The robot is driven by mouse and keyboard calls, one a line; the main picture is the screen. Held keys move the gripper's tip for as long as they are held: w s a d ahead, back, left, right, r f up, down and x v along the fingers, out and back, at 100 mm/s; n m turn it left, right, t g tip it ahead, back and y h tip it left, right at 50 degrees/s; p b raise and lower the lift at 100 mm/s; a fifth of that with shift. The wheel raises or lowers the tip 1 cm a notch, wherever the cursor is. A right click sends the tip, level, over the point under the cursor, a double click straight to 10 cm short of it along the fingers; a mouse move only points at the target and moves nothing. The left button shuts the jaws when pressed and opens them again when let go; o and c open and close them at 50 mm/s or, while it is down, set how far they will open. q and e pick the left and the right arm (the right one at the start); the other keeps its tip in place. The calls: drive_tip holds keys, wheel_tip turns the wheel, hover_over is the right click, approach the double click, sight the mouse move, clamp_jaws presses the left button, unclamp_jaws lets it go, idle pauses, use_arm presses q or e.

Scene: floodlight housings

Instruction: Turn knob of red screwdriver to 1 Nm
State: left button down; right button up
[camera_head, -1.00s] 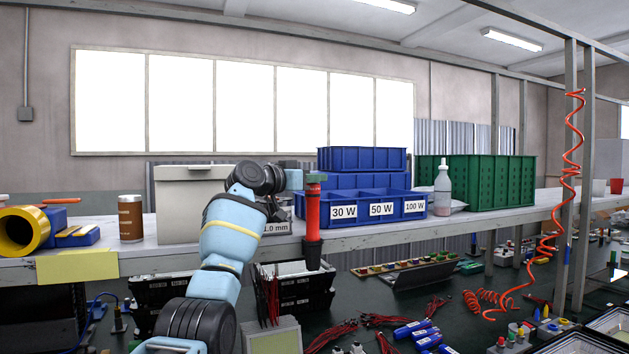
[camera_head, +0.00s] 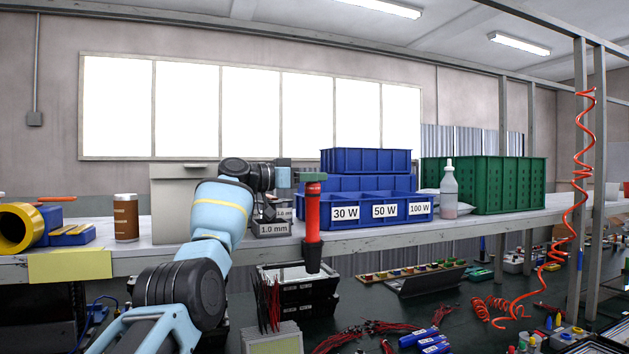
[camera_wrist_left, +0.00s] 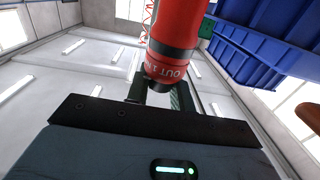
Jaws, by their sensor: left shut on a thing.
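The red screwdriver (camera_head: 312,212) hangs upright with its black end down, in front of the shelf edge and the blue bins. My left gripper (camera_head: 312,177) comes in from the left and is shut on its upper end. In the left wrist view, the red body (camera_wrist_left: 178,45) rises between the fingers of my left gripper (camera_wrist_left: 158,95), with pale lettering starting "OUT" on its band. The knob's setting cannot be read. My right gripper is not in view.
Blue bins (camera_head: 345,225) marked 30 W, 50 W and 100 W stand on the shelf just behind the screwdriver. A white bottle (camera_head: 449,190) and a green crate (camera_head: 490,184) are to the right. Black bins (camera_head: 300,296) and red cables (camera_head: 268,303) are below.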

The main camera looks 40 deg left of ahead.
use_arm(q)
drive_tip(key=shift+f, duration=0.1)
idle(0.6)
drive_tip(key=c, duration=1.2)
unclamp_jaws()
drive_tip(key=shift+c, duration=0.2)
